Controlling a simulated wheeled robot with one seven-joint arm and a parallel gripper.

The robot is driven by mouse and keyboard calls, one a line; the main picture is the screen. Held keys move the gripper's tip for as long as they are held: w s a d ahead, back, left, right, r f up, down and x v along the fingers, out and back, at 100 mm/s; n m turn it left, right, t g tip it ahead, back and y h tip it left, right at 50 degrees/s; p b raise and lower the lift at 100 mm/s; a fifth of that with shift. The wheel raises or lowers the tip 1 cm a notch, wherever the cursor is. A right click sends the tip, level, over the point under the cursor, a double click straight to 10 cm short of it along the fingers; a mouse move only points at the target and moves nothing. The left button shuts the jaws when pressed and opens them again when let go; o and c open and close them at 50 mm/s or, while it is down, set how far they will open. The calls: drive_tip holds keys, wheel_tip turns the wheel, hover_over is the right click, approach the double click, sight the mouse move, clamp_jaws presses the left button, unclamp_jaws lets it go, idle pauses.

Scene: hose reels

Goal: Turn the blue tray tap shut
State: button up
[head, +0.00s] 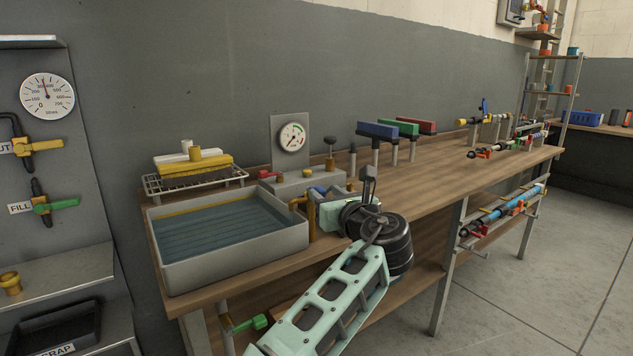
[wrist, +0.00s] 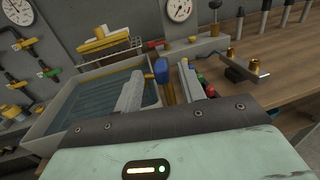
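The blue tap handle (wrist: 161,71) shows in the wrist view on a brass stem (wrist: 169,93) at the right side of the grey water tray (wrist: 82,132). My gripper (wrist: 163,84) is open, with one finger on each side of the handle. I cannot tell whether either finger touches it. In the head view, my gripper (head: 314,198) is beside the brass pipe (head: 299,203) at the right end of the tray (head: 240,256). My wrist and gripper hide most of the tap there.
Behind the tray are a rack with a yellow block (head: 195,166) and a grey box with a dial gauge (head: 292,137). Blue, green and red T-handles (head: 378,130) stand further right. A green-handled valve (head: 250,323) is below the bench edge. The middle of the bench top is fairly clear.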

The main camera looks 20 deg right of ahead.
drive_tip(key=w, duration=0.6)
drive_tip(key=shift+a, duration=0.4)
drive_tip(key=shift+c, duration=0.3)
clamp_jaws()
